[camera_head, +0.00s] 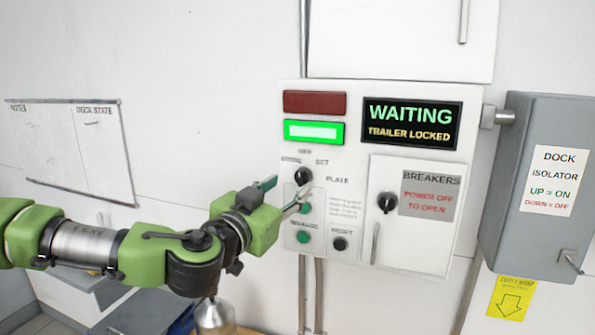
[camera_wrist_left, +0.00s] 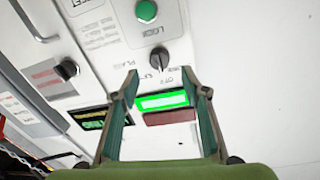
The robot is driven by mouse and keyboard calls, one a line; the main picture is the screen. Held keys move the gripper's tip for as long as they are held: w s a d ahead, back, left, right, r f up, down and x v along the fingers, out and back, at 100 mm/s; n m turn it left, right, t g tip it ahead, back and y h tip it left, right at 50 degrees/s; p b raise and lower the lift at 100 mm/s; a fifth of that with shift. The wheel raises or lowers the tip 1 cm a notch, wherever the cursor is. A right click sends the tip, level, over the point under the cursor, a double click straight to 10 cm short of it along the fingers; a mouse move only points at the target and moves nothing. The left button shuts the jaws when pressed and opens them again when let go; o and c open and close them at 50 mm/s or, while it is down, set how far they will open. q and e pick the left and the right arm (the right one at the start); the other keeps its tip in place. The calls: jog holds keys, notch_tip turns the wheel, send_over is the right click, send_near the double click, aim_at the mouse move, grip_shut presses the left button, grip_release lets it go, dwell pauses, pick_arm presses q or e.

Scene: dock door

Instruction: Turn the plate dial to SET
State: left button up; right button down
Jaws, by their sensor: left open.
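The plate dial (camera_head: 303,175) is a round black knob on the white control panel (camera_head: 292,262), with small position labels around it, SET at its upper right. Which label it points to is too small to tell. My left gripper (camera_head: 286,190) is open and empty in front of the panel, by the dial. In the left wrist view the dial (camera_wrist_left: 160,60) shows just beyond the gap between the two fingertips (camera_wrist_left: 167,86), and neither finger is seen closed on it. My right gripper is not in view.
A lit green lamp (camera_head: 313,132) and dark red lamp (camera_head: 314,102) sit above the dial, green buttons (camera_head: 303,238) below. The display (camera_head: 411,124) reads WAITING, TRAILER LOCKED. The breaker door (camera_head: 432,243) and grey isolator box (camera_head: 540,190) stand to the right.

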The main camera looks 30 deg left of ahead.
aim_at(299, 180)
pick_arm(q)
jog(key=w, duration=0.3)
jog(key=w+a, duration=0.1)
jog(key=shift+w+f+b, duration=0.1)
jog(key=shift+w+b, duration=0.25)
jog(key=shift+w, duration=0.7)
jog(key=shift+c, duration=0.4)
jog(key=c, duration=1)
